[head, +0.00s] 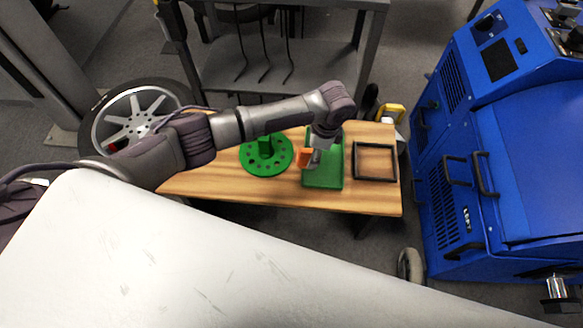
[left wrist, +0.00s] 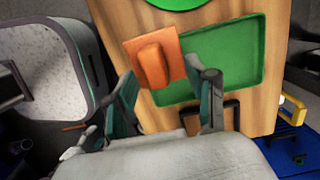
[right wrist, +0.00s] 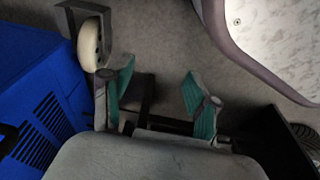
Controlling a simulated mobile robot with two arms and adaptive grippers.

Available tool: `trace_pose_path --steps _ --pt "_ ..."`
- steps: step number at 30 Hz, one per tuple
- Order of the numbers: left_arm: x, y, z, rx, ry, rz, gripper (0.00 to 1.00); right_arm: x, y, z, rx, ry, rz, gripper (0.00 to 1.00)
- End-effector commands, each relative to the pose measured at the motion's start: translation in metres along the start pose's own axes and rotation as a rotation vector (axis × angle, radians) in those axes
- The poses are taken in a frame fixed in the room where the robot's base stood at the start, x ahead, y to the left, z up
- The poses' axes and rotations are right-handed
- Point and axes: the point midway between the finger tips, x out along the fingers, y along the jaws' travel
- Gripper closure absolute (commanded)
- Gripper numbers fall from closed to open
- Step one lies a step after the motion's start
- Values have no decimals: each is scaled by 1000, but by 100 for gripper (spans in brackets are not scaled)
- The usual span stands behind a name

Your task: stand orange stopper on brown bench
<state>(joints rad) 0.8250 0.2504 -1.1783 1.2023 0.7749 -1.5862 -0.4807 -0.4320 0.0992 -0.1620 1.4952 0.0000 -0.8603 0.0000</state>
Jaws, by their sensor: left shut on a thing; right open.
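The orange stopper (head: 304,157) is at my left gripper (head: 313,152), over the green tray's left edge in the head view. In the left wrist view the stopper (left wrist: 153,62) is a flat square plate with a raised block, between the fingers of the left gripper (left wrist: 165,88), which is shut on it. Whether it touches anything below cannot be told. The brown bench (head: 220,186) has a wooden top, which also shows in the left wrist view (left wrist: 273,70). My right gripper (right wrist: 157,88) is open and empty in the right wrist view, over grey floor.
On the bench are a green disc (head: 252,166) with holes and a raised block, a green tray (head: 335,180), and a black square frame (head: 375,179). A blue machine (head: 440,190) stands right of the bench. The bench's front left is bare.

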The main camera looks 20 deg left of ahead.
Motion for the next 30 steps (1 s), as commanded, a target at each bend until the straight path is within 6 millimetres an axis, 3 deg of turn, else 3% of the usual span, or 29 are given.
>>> trace_pose_path --steps 3,9,13,20,28,29,30 --pt "20 11 23 -1 -1 1 81 0 0 0 0 0 0 40" --pt "40 22 44 -1 1 -1 81 -1 0 -2 0 3 0 40" --pt "48 24 46 0 2 0 81 -1 0 -3 0 3 0 40" --pt "79 24 41 -1 1 0 81 -29 1 -25 4 24 2 40" --pt "82 24 40 0 2 -1 81 -35 2 -28 5 24 3 40" --pt "82 24 40 0 2 -1 42 -35 2 -28 5 24 3 40" --pt "82 24 40 0 2 -1 35 -35 2 -28 5 24 3 40"
